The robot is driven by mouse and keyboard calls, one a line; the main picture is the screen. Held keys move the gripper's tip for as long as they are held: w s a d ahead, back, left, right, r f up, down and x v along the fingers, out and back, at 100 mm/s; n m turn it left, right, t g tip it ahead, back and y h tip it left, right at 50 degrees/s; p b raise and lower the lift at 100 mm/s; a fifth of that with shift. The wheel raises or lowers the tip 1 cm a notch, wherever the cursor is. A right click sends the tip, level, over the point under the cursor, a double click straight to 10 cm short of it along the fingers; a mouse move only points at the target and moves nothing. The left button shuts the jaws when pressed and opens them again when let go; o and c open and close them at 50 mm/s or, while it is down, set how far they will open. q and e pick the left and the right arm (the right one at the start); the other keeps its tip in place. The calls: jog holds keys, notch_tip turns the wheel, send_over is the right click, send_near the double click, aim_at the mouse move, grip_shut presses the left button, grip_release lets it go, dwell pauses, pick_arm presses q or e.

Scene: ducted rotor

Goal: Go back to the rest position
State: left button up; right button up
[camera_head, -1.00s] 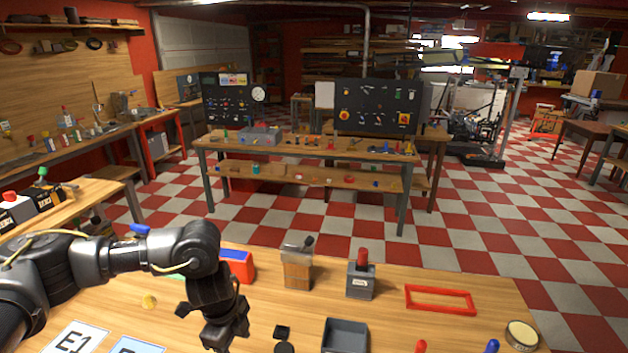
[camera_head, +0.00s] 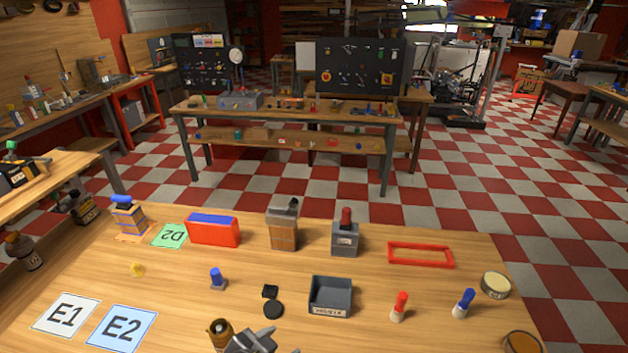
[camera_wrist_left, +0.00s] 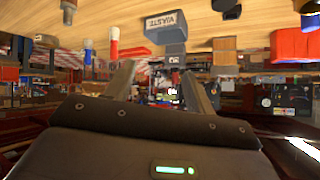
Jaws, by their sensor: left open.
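In the left wrist view my left gripper (camera_wrist_left: 160,82) shows two fingers spread apart with nothing between them. The wrist view appears upside down, with the table along its top edge. There the grey WASTE bin (camera_wrist_left: 167,27) is beyond the fingertips, apart from them. In the head view the left arm no longer crosses the table. My right gripper is in neither view.
The wooden table (camera_head: 180,305) holds a grey bin (camera_head: 331,297), a blue-and-red box (camera_head: 213,230), a red frame (camera_head: 420,255), a blue peg (camera_head: 217,279), a red-topped peg (camera_head: 399,307), a blue-topped peg (camera_head: 464,303) and cards E1 (camera_head: 66,314) and E2 (camera_head: 122,328). A brown bottle (camera_head: 220,334) stands at the front.

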pick_arm(q)
jog(key=s+a+f+n+g+y, duration=0.3)
jog(key=s+a+f, duration=0.2)
jog(key=s+a, duration=0.35)
jog(key=s+a+f+n+g+y, duration=0.25)
jog(key=s+a+f+n, duration=0.2)
jog(key=s+a, duration=0.4)
notch_tip(320, 180, down, 32)
jog(key=s+g+b, duration=0.1)
jog(key=s+b, duration=0.1)
jog(key=b, duration=0.3)
jog(key=s+a+f+m+g+b, duration=0.1)
jog(key=s+a+f+b, duration=0.2)
jog(key=s+f, duration=1.2)
notch_tip(320, 180, down, 2)
jog(key=shift+s+f, duration=0.1)
jog(key=shift+s, duration=0.15)
